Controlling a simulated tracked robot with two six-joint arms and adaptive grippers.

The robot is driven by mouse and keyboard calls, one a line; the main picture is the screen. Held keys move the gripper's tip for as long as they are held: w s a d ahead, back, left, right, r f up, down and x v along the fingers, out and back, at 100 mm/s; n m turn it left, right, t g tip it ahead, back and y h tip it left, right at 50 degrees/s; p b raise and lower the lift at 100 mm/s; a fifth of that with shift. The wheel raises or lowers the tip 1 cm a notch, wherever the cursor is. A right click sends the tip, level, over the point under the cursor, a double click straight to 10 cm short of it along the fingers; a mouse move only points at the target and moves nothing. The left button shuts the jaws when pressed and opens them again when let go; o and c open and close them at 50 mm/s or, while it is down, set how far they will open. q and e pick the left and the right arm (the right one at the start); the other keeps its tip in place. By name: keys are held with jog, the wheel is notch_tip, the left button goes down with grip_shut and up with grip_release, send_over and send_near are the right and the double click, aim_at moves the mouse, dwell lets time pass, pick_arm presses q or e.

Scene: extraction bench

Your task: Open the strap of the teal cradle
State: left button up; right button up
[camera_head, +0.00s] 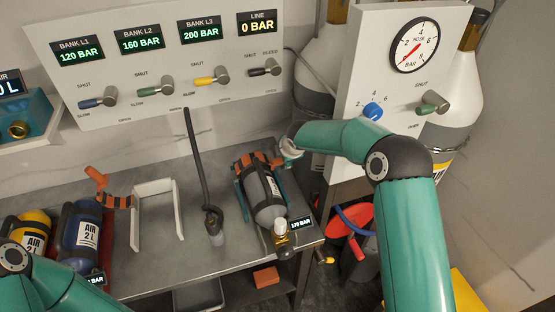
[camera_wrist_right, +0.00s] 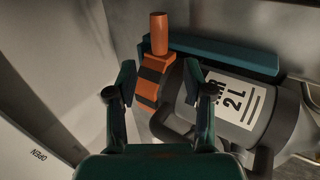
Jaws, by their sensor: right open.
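The teal cradle (camera_head: 240,196) stands at the right end of the bench and holds a grey cylinder (camera_head: 264,200) marked AIR 2 L. Its orange-and-black strap (camera_head: 250,160) lies across the cylinder's far end. In the right wrist view the strap (camera_wrist_right: 152,82) ends in an upright orange tab (camera_wrist_right: 159,34), and a teal cradle wall (camera_wrist_right: 225,58) shows behind. My right gripper (camera_wrist_right: 158,82) is open, with one finger on each side of the strap; contact cannot be told. In the head view its arm hides part of it. My left gripper is out of view; only its arm shows at lower left.
Blue (camera_head: 85,229) and yellow (camera_head: 36,228) cylinders lie at left. The valve panel (camera_head: 160,104) and large white bottles (camera_head: 456,98) stand behind.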

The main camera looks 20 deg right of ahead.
aim_at(278, 161)
jog(key=p+x, duration=0.1)
jog(key=x, duration=0.5)
jog(key=shift+w+a+f+p, duration=0.1)
jog(key=shift+w+f+p, duration=0.15)
jog(key=shift+p, duration=0.1)
jog(key=shift+w+f, duration=0.25)
jog(key=shift+f, duration=0.25)
grip_shut()
